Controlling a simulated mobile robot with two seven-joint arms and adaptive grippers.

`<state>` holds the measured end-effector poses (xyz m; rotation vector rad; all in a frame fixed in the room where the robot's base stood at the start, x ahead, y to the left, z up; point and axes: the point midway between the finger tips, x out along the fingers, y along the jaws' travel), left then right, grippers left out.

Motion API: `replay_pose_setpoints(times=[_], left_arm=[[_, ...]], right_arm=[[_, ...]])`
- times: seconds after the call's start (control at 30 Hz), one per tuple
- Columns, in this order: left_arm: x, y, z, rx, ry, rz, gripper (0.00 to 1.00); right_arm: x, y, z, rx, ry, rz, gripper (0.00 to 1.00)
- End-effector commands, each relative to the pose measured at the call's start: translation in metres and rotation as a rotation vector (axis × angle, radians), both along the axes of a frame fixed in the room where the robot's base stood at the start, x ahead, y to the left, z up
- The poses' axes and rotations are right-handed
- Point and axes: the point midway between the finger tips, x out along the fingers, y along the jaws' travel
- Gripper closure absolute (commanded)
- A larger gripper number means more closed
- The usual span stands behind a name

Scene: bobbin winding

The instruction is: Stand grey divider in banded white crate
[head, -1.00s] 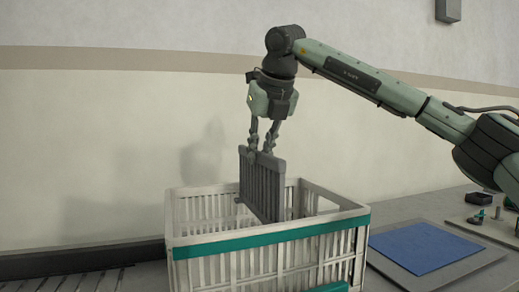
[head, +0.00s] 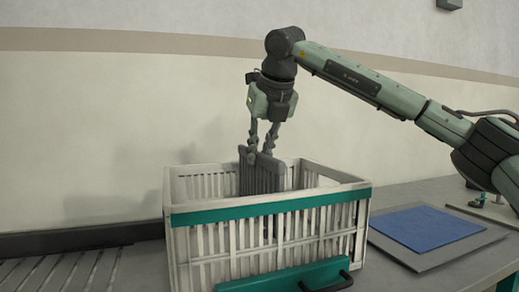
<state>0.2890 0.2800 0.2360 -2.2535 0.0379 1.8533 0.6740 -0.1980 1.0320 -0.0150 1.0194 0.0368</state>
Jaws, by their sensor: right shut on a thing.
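The white crate (head: 205,251) with a teal band stands on the worktop in the middle of the head view. The grey divider (head: 264,176) is a slatted panel, upright and mostly down inside the crate; its top edge shows above the rim. The crate's front wall hides its lower edge, so I cannot tell whether it touches the floor. My right gripper (head: 261,148) points down and is shut on the divider's top edge. My left gripper is not in view.
A blue mat (head: 426,228) on a grey board lies to the right of the crate. A roller conveyor (head: 62,272) runs at the left. A teal part with a black handle (head: 326,284) is in front of the crate. A wall stands behind.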

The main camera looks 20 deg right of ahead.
Motion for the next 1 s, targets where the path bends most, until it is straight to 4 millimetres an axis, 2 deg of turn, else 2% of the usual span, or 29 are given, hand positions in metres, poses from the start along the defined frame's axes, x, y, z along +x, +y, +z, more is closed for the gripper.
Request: replay_pose_setpoints(times=[0.03,0.37,1.0], left_arm=[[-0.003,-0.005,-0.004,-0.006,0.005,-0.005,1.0],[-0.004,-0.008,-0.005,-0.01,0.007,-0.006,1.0],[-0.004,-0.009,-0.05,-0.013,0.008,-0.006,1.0]], right_arm=[[0.0,0.0,-0.002,0.001,-0.002,0.0,1.0],[0.0,0.0,-0.003,0.001,-0.002,-0.001,1.0],[0.0,-0.001,-0.061,0.002,-0.002,-0.001,1.0]])
